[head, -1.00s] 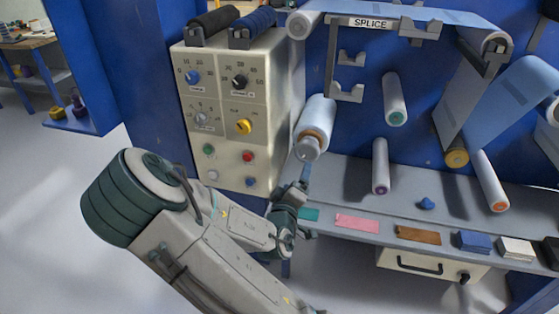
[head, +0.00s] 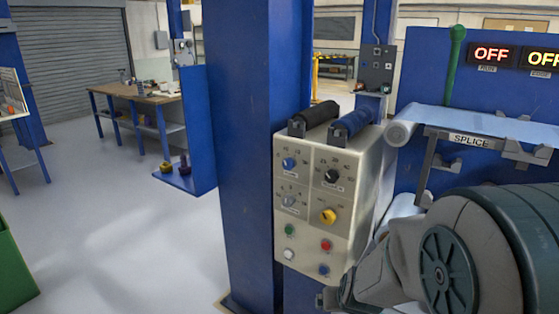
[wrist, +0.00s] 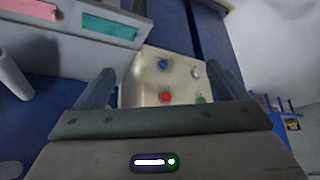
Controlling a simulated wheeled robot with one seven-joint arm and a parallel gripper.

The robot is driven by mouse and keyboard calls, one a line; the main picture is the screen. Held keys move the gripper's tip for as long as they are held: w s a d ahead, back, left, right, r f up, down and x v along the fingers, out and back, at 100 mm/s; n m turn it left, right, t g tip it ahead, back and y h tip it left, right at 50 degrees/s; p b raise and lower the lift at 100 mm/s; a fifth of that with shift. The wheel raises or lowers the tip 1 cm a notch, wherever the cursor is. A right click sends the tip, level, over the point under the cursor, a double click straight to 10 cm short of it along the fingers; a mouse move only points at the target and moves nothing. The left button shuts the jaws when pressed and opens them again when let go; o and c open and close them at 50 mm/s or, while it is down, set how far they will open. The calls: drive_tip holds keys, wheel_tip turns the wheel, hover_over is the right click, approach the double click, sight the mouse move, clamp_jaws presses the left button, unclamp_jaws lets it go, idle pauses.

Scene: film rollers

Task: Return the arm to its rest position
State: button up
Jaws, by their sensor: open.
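My arm (head: 470,250) fills the lower right of the head view, folded close to the camera, and hides much of the film machine behind it. My gripper (wrist: 160,92) shows in the wrist view with its two fingers apart and nothing between them. The control box (wrist: 142,83) shows beyond the fingers in that view, with its coloured buttons. In the head view the gripper's fingertips cannot be made out.
The cream control box (head: 322,200), with knobs and two rollers on top, stands left of my arm. A blue post (head: 240,150) rises beside it. The film (head: 490,122) runs above the arm. Floor (head: 110,220) at left is open; a green bin (head: 12,265) stands there.

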drive_tip(key=s+r+g+p, duration=0.3)
drive_tip(key=s+r, duration=1.1)
drive_tip(key=r, duration=0.1)
drive_tip(key=shift+s+r, duration=0.25)
drive_tip(key=shift+s, duration=0.15)
